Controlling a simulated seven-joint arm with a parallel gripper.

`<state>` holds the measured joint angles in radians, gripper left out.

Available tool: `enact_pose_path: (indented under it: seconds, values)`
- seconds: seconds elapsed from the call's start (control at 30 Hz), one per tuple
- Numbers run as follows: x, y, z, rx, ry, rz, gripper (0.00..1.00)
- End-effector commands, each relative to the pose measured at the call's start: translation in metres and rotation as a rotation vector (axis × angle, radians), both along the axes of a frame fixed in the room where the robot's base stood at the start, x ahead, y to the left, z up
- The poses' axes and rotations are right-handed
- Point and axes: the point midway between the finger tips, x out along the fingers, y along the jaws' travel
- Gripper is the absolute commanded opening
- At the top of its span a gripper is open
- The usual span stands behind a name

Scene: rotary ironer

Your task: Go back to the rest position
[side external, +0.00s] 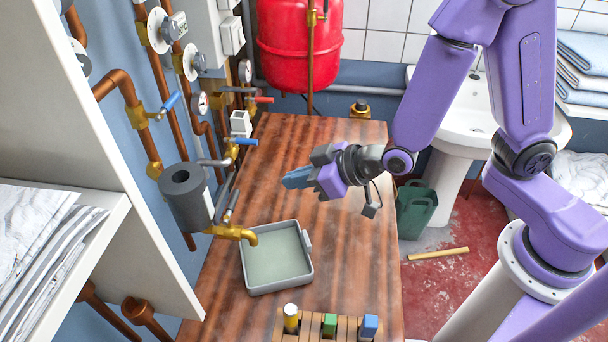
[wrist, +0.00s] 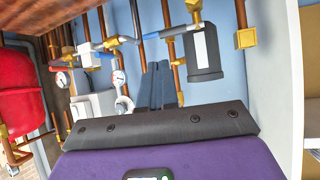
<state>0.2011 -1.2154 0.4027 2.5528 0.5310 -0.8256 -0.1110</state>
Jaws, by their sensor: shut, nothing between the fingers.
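My gripper (side external: 292,178) is in the air above the wooden bench top, pointing left toward the pipework. Its blue-grey fingers are together and hold nothing. In the wrist view the fingers (wrist: 155,86) stand upright side by side in front of the pipes and wall. The gripper is apart from the grey tray (side external: 277,280) and the brass tap (side external: 233,233), which are nearer the camera. No marker for a rest position shows.
Copper pipes with valves and a dark grey cylinder (side external: 186,200) line the left wall. A red tank (side external: 299,45) is at the back. A wooden rack (side external: 345,329) with coloured items stands at the front edge. A white sink (side external: 465,115) is behind my arm. The bench middle is clear.

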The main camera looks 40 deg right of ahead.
Motion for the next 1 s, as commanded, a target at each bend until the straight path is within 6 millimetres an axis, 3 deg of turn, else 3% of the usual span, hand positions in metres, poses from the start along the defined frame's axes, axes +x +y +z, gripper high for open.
enact_pose_path:
  seconds: [0.47, 0.77, 1.0]
  values:
    - [-0.022, -0.008, 0.009, -0.006, 0.065, 0.044, 0.0]
    - [-0.096, -0.025, 0.016, -0.121, 0.334, 0.27, 0.0]
    - [-0.158, -0.074, 0.03, -0.315, 0.501, 0.423, 0.0]
